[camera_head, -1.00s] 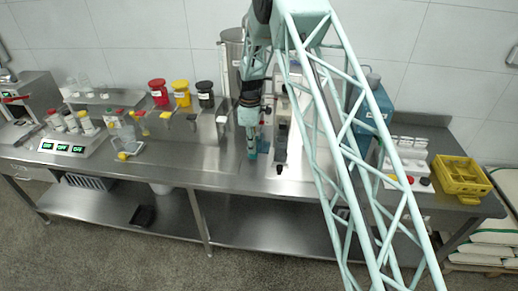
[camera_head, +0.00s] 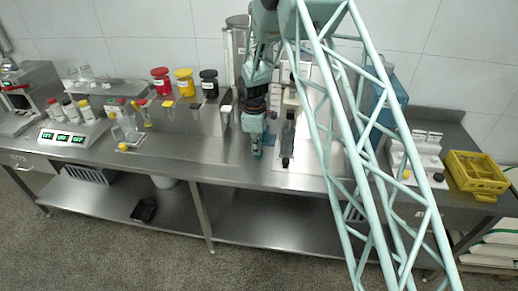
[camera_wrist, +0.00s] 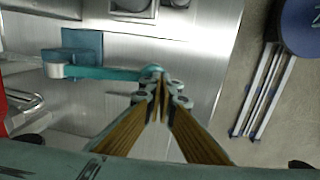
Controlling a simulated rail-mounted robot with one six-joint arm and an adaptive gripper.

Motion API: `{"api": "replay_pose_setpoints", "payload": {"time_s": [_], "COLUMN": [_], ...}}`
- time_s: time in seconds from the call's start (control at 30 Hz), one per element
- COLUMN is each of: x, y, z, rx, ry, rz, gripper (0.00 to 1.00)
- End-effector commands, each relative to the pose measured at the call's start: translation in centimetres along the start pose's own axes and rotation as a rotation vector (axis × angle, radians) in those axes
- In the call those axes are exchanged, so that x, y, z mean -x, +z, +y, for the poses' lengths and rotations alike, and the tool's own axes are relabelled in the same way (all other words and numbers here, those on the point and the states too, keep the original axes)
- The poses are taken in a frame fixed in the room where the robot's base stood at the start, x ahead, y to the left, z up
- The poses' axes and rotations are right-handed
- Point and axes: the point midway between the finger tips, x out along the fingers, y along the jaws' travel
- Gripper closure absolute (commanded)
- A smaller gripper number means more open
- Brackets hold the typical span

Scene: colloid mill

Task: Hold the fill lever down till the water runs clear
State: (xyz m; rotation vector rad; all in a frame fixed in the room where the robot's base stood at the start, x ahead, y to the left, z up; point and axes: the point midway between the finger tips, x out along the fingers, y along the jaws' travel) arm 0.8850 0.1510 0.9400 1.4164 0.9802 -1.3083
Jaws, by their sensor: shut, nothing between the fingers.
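A teal lever (camera_wrist: 100,72) runs out from a round pale pivot beside a dark blue block (camera_wrist: 83,45) in the wrist view. I take it for the fill lever. My gripper (camera_wrist: 160,88) is shut and empty, its tips at the lever's free end. They overlap it in the picture; whether they press on it I cannot tell. In the head view, my gripper (camera_head: 257,153) points down over the steel bench, beside a blue block (camera_head: 269,141) that it partly hides. No running water can be made out.
A dark upright part (camera_head: 288,140) stands just right of my gripper. A yellow crate (camera_head: 477,178) sits at the right end. The bench front is mostly clear.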

Motion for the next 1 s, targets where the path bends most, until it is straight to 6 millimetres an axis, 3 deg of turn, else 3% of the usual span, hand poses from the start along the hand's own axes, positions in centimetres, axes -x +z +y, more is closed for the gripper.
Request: {"api": "replay_pose_setpoints", "payload": {"time_s": [0.17,1.0], "x": [-1.12,-1.4], "y": [0.01,0.12], "z": [-0.12,-0.34], "rx": [0.0,-0.001], "ry": [0.0,-0.005], "rz": [0.0,-0.002], "gripper": [1.0,1.0]}}
